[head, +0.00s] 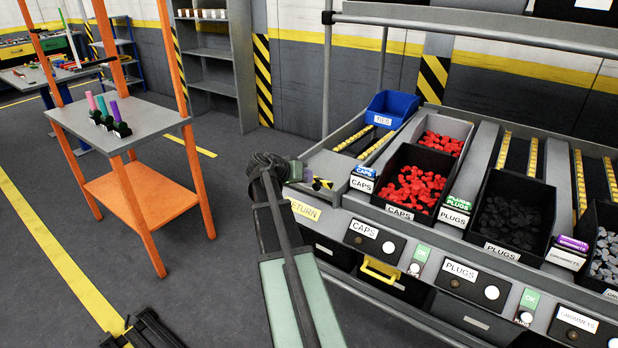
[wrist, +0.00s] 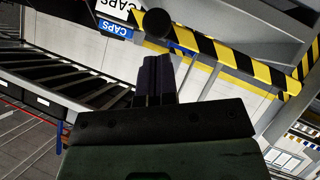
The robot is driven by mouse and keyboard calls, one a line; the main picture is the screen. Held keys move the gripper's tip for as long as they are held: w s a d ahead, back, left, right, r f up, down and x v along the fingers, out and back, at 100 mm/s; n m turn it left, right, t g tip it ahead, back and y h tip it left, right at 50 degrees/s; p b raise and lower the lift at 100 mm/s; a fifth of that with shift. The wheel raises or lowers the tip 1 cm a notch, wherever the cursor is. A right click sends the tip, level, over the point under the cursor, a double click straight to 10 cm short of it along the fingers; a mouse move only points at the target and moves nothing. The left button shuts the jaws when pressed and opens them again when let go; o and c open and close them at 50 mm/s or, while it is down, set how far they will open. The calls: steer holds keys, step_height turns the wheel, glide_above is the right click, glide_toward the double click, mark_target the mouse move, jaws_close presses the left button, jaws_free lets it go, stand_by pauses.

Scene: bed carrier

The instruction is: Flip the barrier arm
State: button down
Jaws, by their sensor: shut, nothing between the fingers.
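The barrier arm (wrist: 232,68) is a yellow-and-black striped bar that slants down to the right across the upper part of the wrist view. In the head view, a small striped piece of it (head: 322,183) shows at the left end of the rack, just right of my gripper (head: 299,171). My gripper also shows in the wrist view (wrist: 153,62), its dark fingers together and empty. The fingertips appear just below the bar in that picture; I cannot tell whether they touch it. A black round knob (wrist: 157,22) is near the bar's left end.
The rack holds a blue bin (head: 392,108), a bin of red caps (head: 415,185) and a bin of dark plugs (head: 510,215). An orange-framed cart (head: 150,195) stands at the left.

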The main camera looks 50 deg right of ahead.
steer(key=r+p+v, duration=0.1)
steer(key=p+v, duration=0.4)
steer(key=v, duration=0.6)
steer(key=shift+w+d, duration=0.15)
steer(key=shift+d, duration=0.05)
steer(key=shift+r, duration=0.1)
